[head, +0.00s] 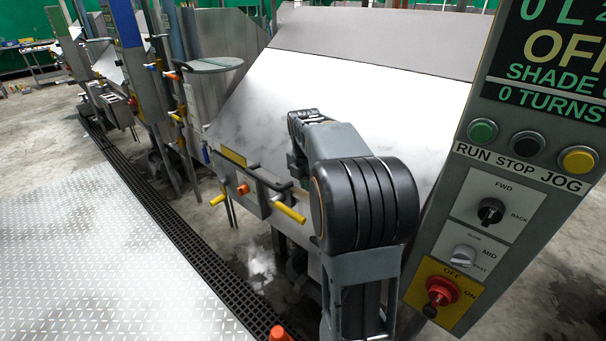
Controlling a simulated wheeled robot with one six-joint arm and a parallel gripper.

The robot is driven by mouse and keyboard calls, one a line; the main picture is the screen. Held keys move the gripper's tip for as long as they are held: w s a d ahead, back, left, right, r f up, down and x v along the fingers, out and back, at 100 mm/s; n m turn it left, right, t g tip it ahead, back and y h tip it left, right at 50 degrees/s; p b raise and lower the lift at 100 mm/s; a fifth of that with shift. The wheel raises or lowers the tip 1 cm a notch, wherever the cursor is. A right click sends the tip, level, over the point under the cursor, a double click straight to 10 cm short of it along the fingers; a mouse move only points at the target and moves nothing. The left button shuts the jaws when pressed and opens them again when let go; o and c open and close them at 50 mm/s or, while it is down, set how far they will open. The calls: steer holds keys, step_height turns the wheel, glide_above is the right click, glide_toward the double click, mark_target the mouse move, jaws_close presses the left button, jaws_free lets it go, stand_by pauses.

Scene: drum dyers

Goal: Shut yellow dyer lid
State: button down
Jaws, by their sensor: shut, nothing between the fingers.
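The nearest dyer has a broad pale sloping metal front (350,105) with a darker grey panel (375,47) above it. A yellow plate (232,157) is on its left side. I cannot tell which panel is the lid, or whether the lid is open or shut. A yellow-ended handle (291,213) sticks out low on the front, beside an orange knob (243,189). My arm stands in front of the dyer and covers part of it. My gripper's fingers do not show; the arm's bent links hide them.
A control panel (470,214) with buttons, knobs and a red switch (443,290) stands close on the right; its display reads OFF. A round grey plate (207,64) is behind left. More machines line the left. The tread-plate floor (95,260) is clear beside a dark drain grate (180,250).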

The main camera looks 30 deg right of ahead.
steer(key=shift+s+f, duration=0.15)
steer(key=shift+f, duration=0.35)
steer(key=a+r+p, duration=0.3)
steer(key=r, duration=1.1)
steer(key=shift+s, duration=0.25)
steer(key=s+a+f+m+t+y, duration=0.1)
steer(key=s+a+f+m+t, duration=0.2)
steer(key=s+a+f+m, duration=1)
steer(key=s+a+m, duration=0.1)
steer(key=a+m, duration=0.1)
steer(key=m, duration=0.6)
steer(key=shift+s+a, duration=0.25)
steer(key=shift+s, duration=0.1)
